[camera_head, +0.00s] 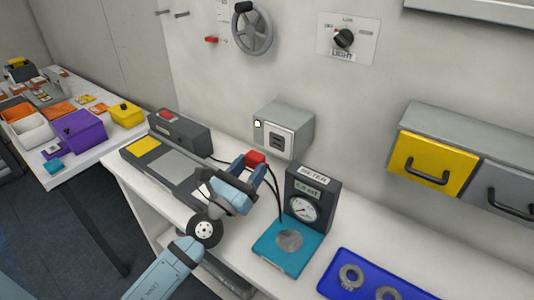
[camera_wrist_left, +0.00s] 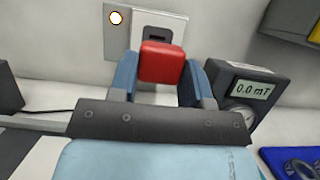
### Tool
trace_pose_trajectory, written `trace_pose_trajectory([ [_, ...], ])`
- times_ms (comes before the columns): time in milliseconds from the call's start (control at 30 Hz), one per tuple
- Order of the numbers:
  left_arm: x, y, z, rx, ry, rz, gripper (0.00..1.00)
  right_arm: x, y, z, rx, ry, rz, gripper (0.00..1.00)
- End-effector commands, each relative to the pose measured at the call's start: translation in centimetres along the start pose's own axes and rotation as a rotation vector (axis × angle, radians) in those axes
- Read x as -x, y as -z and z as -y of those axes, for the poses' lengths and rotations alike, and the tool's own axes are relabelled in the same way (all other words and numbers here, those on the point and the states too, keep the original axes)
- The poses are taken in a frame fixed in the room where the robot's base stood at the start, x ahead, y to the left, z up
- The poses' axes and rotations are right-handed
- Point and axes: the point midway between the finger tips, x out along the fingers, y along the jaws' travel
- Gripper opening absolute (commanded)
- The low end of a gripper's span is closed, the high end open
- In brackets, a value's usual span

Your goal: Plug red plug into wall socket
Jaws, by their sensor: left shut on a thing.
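The red plug (camera_head: 256,158) is held between the fingers of my left gripper (camera_head: 258,172), which is shut on it. In the left wrist view the red plug (camera_wrist_left: 161,63) sits between the two blue fingertips (camera_wrist_left: 158,75). A black cable hangs down from the plug's side. The wall socket (camera_head: 277,138) is on the front of a grey box on the wall, just beyond the plug. In the left wrist view the socket (camera_wrist_left: 151,30) is partly hidden behind the plug. The plug appears apart from the socket, a little below and in front. My right gripper is not in view.
A meter (camera_head: 305,200) with a teal plate (camera_head: 275,258) stands right of the gripper. A dark scanner-like device (camera_head: 165,168) lies left. A blue tray (camera_head: 345,294) with metal rings is at lower right. A yellow drawer (camera_head: 430,163) hangs on the wall.

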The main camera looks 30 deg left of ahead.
Motion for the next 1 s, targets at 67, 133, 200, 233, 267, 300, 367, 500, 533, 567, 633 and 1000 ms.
trace_pose_trajectory([
  [67,0.0,0.0,0.0,0.0,0.0,0.0,0.23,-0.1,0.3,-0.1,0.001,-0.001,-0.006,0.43],
  [133,0.0,0.0,0.0,0.0,0.0,0.0,0.23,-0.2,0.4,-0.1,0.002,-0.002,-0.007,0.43],
  [200,0.0,0.0,0.0,0.0,0.0,0.0,0.23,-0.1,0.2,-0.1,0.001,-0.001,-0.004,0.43],
  [233,0.0,0.0,0.0,0.0,0.0,0.0,0.23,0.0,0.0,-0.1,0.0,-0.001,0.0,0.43],
  [267,0.0,0.0,0.0,0.0,0.0,0.0,0.23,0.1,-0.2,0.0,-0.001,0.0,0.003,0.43],
  [300,0.0,0.0,0.0,0.0,0.0,0.0,0.23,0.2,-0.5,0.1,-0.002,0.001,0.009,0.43],
  [367,0.0,0.0,0.0,0.0,0.0,0.0,0.23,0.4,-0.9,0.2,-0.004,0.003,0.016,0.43],
  [500,-0.1,0.0,0.0,0.0,0.0,0.0,0.23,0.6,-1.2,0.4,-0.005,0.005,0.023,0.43],
  [533,-0.2,0.1,0.0,0.0,0.0,0.0,0.23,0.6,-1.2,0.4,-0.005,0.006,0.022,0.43],
  [567,-0.3,0.1,0.0,0.0,0.0,0.0,0.23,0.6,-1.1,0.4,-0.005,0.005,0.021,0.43],
  [633,-0.7,0.2,0.0,0.0,0.0,0.001,0.23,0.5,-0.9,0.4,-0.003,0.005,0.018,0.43],
  [1000,-3.8,1.5,0.0,0.001,0.0,0.001,0.23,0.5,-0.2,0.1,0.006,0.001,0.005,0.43],
])
